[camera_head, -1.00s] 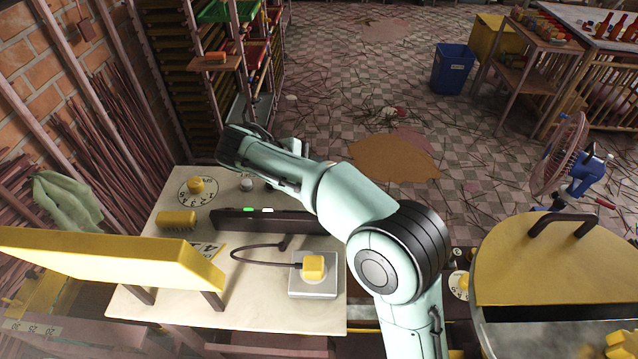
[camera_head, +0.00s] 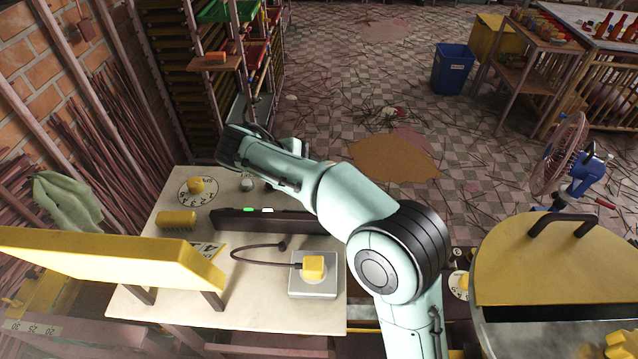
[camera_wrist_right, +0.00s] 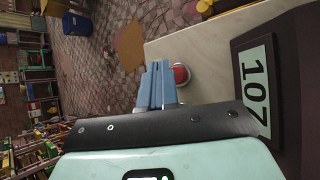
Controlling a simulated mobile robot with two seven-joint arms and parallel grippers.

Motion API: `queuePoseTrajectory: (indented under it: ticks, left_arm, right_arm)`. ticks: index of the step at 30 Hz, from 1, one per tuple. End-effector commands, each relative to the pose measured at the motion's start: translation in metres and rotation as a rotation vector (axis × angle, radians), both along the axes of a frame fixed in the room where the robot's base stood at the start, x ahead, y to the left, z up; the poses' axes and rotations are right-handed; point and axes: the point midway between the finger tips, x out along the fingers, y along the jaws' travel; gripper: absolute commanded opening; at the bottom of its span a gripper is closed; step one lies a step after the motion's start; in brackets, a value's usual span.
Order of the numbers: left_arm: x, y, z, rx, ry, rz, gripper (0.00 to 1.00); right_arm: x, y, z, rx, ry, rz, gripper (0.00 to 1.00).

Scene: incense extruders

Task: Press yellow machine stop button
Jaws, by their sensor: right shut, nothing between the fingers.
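The red button (camera_wrist_right: 181,75) in its pale ring sits on the pale worktop (camera_head: 160,290), seen in the right wrist view. My right gripper (camera_wrist_right: 160,66) is shut and empty, its blue-grey fingertips just left of the button in that view. I cannot tell whether they touch it. In the head view my right arm reaches over the worktop's far edge and hides the fingers. A small grey metallic piece (camera_head: 247,184) shows under the arm there. A yellow slanted panel (camera_head: 110,262) stands at the worktop's left. My left gripper is out of view.
A dark box (camera_head: 240,221) with a green light stands near the arm; its 107 plate (camera_wrist_right: 256,82) shows in the wrist view. A yellow block button (camera_head: 313,266) on a metal base, a dial (camera_head: 196,188) and a yellow drum lid (camera_head: 560,265) are nearby.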

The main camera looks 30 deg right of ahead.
Motion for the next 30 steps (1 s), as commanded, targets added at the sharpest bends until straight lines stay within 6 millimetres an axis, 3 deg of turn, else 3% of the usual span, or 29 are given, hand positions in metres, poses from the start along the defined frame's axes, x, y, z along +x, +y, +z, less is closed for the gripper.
queuePoseTrajectory:
  ticks: [30]
  left_arm:
    - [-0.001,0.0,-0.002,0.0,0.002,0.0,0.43]
  right_arm:
    - [0.0,0.0,-0.012,0.0,0.0,0.0,0.0]
